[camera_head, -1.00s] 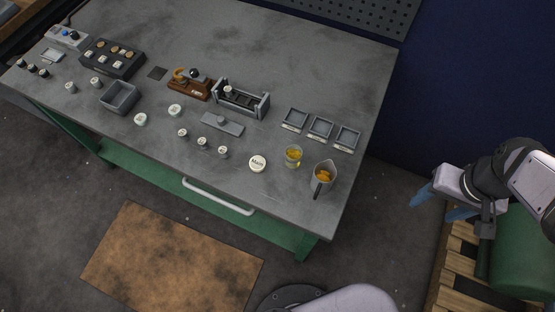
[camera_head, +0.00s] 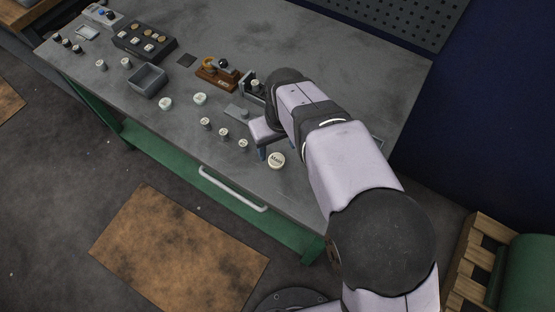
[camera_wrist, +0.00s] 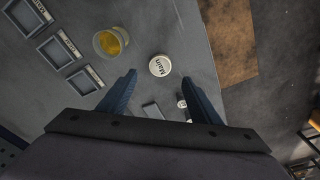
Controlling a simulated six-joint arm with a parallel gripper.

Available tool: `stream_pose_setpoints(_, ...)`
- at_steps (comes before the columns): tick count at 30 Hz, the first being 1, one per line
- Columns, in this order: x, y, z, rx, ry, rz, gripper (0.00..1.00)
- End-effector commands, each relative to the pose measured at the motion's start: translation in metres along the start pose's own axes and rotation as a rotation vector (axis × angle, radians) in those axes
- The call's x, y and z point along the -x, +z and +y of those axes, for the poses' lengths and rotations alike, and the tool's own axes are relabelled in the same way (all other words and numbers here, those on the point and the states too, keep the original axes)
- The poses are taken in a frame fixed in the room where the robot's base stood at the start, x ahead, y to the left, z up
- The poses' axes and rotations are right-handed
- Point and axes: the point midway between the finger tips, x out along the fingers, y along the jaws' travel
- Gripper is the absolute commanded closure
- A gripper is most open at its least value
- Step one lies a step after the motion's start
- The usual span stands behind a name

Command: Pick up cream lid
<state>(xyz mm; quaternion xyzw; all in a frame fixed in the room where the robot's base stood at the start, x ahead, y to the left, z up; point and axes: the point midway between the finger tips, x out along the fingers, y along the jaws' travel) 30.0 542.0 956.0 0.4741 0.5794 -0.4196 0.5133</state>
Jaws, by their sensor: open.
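The cream lid (camera_head: 276,160) is a round, flat disc marked "Main", lying on the grey bench near its front edge. It also shows in the wrist view (camera_wrist: 160,66), just beyond the fingertips and between their lines. My gripper (camera_wrist: 159,77) is open and empty, with blue fingers pointing towards the lid. In the head view my gripper (camera_head: 270,152) is over the bench, close to the lid at its upper left. I cannot tell the exact height of the fingertips above the bench.
A glass of yellow liquid (camera_wrist: 110,41) stands near the lid, with square labelled trays (camera_wrist: 58,49) beyond it. Small capped bottles (camera_head: 224,133) stand left of the lid. Two other pale round pieces (camera_head: 165,104) lie further left. My arm hides the bench's right part in the head view.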

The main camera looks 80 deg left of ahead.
Motion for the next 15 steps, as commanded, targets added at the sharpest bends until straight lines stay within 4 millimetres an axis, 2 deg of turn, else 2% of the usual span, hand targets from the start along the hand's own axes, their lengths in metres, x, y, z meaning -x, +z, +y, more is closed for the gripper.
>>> stream_pose_setpoints(7, -0.017, 0.001, 0.001, -0.002, 0.000, -0.003, 0.42)
stream_pose_setpoints(15, -0.024, 0.001, 0.001, -0.003, 0.000, -0.003, 0.42)
